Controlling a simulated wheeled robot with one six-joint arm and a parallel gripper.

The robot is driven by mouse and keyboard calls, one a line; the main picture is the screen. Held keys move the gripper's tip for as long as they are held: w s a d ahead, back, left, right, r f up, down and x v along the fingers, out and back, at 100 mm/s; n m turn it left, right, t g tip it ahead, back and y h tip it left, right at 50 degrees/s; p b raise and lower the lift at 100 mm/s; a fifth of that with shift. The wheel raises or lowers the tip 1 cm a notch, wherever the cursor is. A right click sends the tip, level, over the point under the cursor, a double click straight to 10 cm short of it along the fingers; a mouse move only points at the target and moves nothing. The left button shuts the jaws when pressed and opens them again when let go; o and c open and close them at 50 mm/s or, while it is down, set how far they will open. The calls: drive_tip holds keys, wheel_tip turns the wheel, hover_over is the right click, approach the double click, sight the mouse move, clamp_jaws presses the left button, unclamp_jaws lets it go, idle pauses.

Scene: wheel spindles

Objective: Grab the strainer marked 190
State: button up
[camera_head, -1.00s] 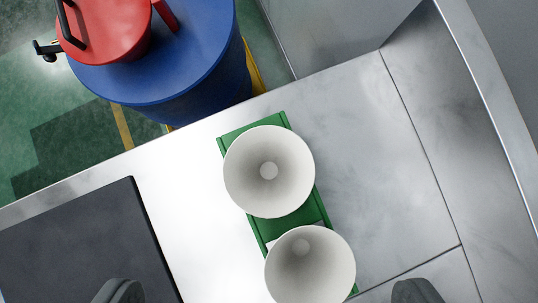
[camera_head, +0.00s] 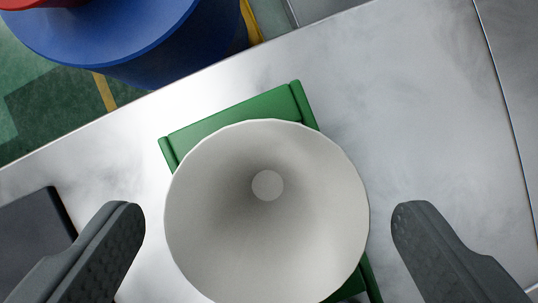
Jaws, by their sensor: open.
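A white, cone-shaped strainer (camera_head: 267,235) stands open side up on a green holder (camera_head: 240,120) in the middle of the view. I look down into its wide mouth and see a small round disc at its bottom. No number shows on it from above. My gripper (camera_head: 268,215) is open, with one dark grey finger on each side of the strainer. Both fingers are apart from its rim, with a gap on the left and on the right. The lower edge of the strainer meets the bottom of the frame.
The holder sits on a grey metal table (camera_head: 420,110) with free room to the right. A dark flat panel (camera_head: 30,240) lies at the lower left. A blue drum (camera_head: 110,45) with a red object (camera_head: 35,3) on it stands beyond the table's edge.

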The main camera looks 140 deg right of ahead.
drive_tip(key=shift+w+a+f, duration=0.1)
drive_tip(key=shift+a+f, duration=0.05)
drive_tip(key=shift+f, duration=0.3)
drive_tip(key=shift+c, duration=0.5)
drive_tip(key=c, duration=1)
drive_tip(key=shift+r, duration=0.1)
